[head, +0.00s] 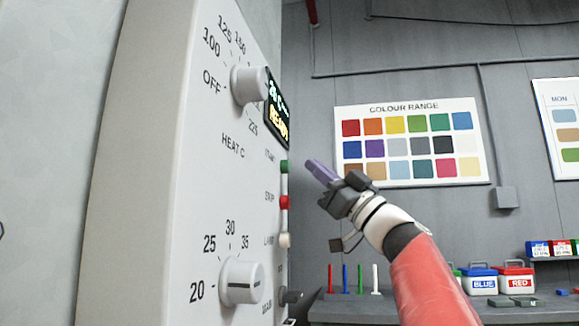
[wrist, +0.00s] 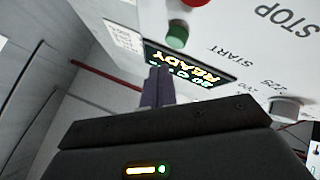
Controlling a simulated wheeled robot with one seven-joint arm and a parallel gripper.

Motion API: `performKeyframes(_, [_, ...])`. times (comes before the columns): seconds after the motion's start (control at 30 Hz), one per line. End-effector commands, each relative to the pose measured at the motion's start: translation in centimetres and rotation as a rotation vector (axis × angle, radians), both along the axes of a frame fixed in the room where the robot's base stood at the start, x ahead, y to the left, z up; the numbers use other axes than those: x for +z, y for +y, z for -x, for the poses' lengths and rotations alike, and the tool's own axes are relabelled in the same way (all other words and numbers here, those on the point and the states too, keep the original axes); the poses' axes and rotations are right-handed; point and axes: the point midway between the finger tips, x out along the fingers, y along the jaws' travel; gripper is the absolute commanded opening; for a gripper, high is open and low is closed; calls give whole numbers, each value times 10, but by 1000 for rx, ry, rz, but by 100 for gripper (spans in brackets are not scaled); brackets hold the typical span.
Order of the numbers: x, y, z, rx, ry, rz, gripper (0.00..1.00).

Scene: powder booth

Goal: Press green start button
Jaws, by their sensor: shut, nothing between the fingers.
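The green start button (head: 284,167) sticks out from the right side of the pale control panel (head: 150,170), below the lit display (head: 278,110) reading READY. It also shows in the wrist view (wrist: 177,37), beside the word START. My gripper (head: 309,165) is shut and empty, its purple fingers pointing toward the panel. In the head view its tips are just right of the green button, with a visible gap. In the wrist view the fingertips (wrist: 157,72) appear below and left of the button, in front of the display's edge. No contact shows.
A red stop button (head: 285,202) and a white button (head: 285,240) sit below the green one. A heat knob (head: 249,84) and a lower knob (head: 241,281) project from the panel. A bench with red (head: 516,279) and blue (head: 480,280) tubs stands behind right.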

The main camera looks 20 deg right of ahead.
Motion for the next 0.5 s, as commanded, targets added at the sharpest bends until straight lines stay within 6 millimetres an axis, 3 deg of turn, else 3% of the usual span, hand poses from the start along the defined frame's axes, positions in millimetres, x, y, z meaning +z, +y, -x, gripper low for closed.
performKeyframes(0.2, [-1,11,-8,-1,0,-1,0])
performKeyframes(0.5, [-1,13,-9,-1,0,-1,0])
